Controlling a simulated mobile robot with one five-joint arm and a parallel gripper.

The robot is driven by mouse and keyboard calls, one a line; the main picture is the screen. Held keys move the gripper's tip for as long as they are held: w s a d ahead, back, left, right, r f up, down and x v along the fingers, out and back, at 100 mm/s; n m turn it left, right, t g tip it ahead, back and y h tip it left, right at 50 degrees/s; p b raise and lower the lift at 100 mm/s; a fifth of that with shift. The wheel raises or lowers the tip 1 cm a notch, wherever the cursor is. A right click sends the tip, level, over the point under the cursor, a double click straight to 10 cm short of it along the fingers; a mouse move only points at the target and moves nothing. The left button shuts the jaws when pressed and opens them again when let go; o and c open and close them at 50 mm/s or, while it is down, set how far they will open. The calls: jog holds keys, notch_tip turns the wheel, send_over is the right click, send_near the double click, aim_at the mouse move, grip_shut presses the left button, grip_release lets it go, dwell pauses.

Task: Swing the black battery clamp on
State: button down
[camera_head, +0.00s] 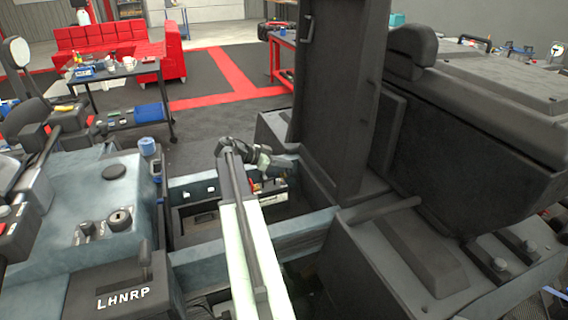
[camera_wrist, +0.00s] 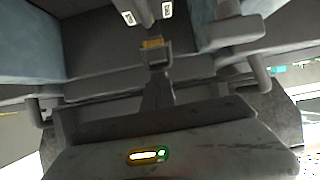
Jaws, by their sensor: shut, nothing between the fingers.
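My arm reaches forward over the open bay between the cab consoles. My gripper (camera_head: 283,171) is at its far end in the head view, small and dark, shut and empty, above the bay. Red and yellow parts (camera_head: 268,185) show low in the bay, partly behind my arm. I cannot single out the black battery clamp there. In the wrist view a grey upright bracket with a yellow top (camera_wrist: 153,46) stands in the middle; I cannot tell if it belongs to the clamp. I see no contact between gripper and clamp.
A grey-blue console (camera_head: 95,195) lies left of the bay, and a dark tall panel (camera_head: 335,90) and black seat (camera_head: 470,115) lie right. A blue-grey crossbar (camera_head: 290,235) runs across the near side. A tool cart (camera_head: 120,70) stands beyond.

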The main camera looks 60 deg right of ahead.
jog(key=shift+w+a+f+b, duration=0.4)
jog(key=shift+a+f+b, duration=0.1)
jog(key=shift+f+b, duration=0.3)
dwell(0.6)
jog(key=shift+w+a+r, duration=0.15)
jog(key=shift+a, duration=0.05)
jog(key=f+p+v, duration=0.1)
jog(key=p+v, duration=0.2)
jog(key=v, duration=0.6)
jog(key=shift+w+a+p, duration=0.4)
jog(key=shift+a, duration=0.05)
jog(key=shift+w+r, duration=0.1)
